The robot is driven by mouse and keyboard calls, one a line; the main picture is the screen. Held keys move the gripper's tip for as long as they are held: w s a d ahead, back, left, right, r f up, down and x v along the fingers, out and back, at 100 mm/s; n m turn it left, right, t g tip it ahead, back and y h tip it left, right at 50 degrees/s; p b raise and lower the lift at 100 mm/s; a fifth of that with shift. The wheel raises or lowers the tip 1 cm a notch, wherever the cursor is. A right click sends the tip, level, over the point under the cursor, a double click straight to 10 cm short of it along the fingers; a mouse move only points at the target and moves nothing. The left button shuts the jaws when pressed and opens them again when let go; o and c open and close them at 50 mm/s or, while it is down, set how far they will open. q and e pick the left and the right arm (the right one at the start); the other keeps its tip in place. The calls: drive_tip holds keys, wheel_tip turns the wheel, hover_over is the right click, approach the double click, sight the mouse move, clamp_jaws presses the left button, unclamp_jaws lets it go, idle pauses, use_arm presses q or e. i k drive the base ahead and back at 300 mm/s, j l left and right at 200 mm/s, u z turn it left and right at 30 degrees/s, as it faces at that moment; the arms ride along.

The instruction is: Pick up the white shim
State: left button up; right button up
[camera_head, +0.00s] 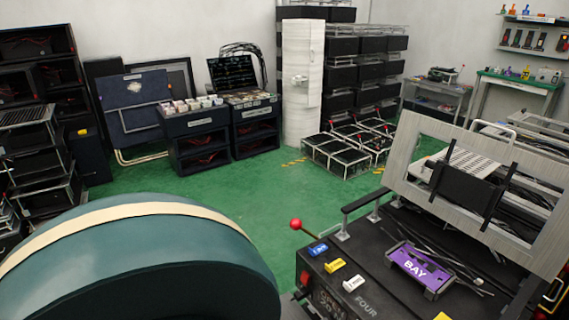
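The white shim (353,284) is a small white block with a dark marking. It lies on the front left part of a dark bench top (370,255), at the lower right of the head view. A yellow block (335,266) and a blue block (318,249) lie in a row behind it, towards the left. Neither of my grippers is in view, and nothing is seen touching the white shim.
A red-knobbed lever (296,225) stands at the bench's left edge. A purple "BAY" plate (420,267) and thin dark rods lie right of the shim. A grey framed panel (412,166) rises behind. Another yellow piece (442,316) shows at the bottom edge. Green floor (235,205) is open beyond.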

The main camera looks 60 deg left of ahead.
sight(357, 282)
drive_tip(key=u, duration=0.4)
drive_tip(key=k+l+u, duration=0.1)
drive_tip(key=u, duration=0.3)
drive_tip(key=k+u, duration=0.1)
drive_tip(key=u, duration=0.65)
drive_tip(key=k+j+z, duration=0.5)
drive_tip(key=j, duration=0.15)
